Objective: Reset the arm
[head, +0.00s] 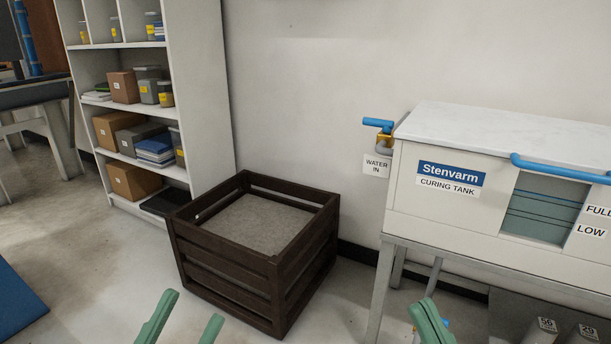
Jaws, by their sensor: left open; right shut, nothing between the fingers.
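My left gripper (194,304) shows at the bottom edge, left of centre. Its two green fingers are apart with nothing between them, in front of the wooden crate in the picture. My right gripper (428,302) shows at the bottom edge, right of centre, below the curing tank in the picture. Its green fingers are shut with nothing held. Both arms behind the fingers are out of the frame.
A dark slatted crate (222,270) with a grey fill stands on the floor against the wall. A white shelf (207,100) with boxes and jars is at left. The Stenvarm curing tank (440,212), with a blue valve handle (378,123), stands at right.

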